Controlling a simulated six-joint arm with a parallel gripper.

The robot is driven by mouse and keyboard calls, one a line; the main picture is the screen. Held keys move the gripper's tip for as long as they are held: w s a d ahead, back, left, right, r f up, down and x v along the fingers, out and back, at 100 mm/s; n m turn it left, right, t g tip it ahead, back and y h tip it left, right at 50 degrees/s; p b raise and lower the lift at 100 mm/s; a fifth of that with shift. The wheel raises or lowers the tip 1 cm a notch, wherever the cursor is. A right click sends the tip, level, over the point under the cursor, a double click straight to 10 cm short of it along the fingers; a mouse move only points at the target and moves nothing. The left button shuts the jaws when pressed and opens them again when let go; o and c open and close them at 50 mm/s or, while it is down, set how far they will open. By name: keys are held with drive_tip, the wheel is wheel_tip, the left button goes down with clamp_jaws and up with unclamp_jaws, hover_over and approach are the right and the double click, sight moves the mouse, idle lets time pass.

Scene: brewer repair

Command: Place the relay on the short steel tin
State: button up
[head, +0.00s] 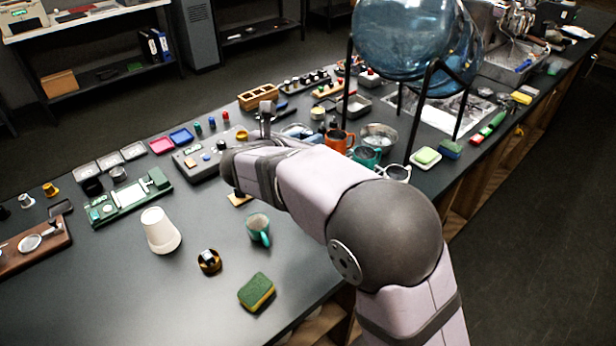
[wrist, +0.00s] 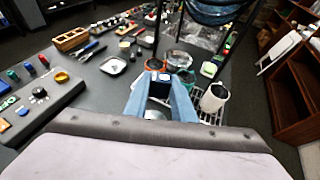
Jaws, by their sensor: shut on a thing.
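My gripper (wrist: 160,90) shows in the wrist view, its two blue-grey fingers shut on a small dark block, which I take to be the relay (wrist: 160,87). The block is held between the fingertips and partly hidden by them. A pale metallic round thing (wrist: 155,114) shows below, between the fingers. It may be the short steel tin, but most of it is hidden and I cannot tell how far below the block it lies.
An orange mug (head: 335,140), a teal mug (head: 365,157) and a steel bowl (head: 380,136) stand crowded beyond my arm. A black frame holds a large blue bottle (head: 405,45) nearby. The front counter has bare patches.

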drive_tip(key=shift+f+p, duration=0.95)
drive_tip(key=shift+f, duration=4)
drive_tip(key=shift+f, duration=0.1)
drive_tip(key=o, duration=1.1)
drive_tip(key=shift+c, duration=0.2)
drive_tip(key=shift+r, duration=0.2)
drive_tip(key=shift+s+a, duration=0.15)
drive_tip(key=shift+s, duration=0.15)
drive_tip(key=b+v, duration=0.3)
drive_tip(key=v, duration=0.8)
drive_tip(key=shift+r, duration=0.2)
drive_tip(key=shift+s, duration=0.1)
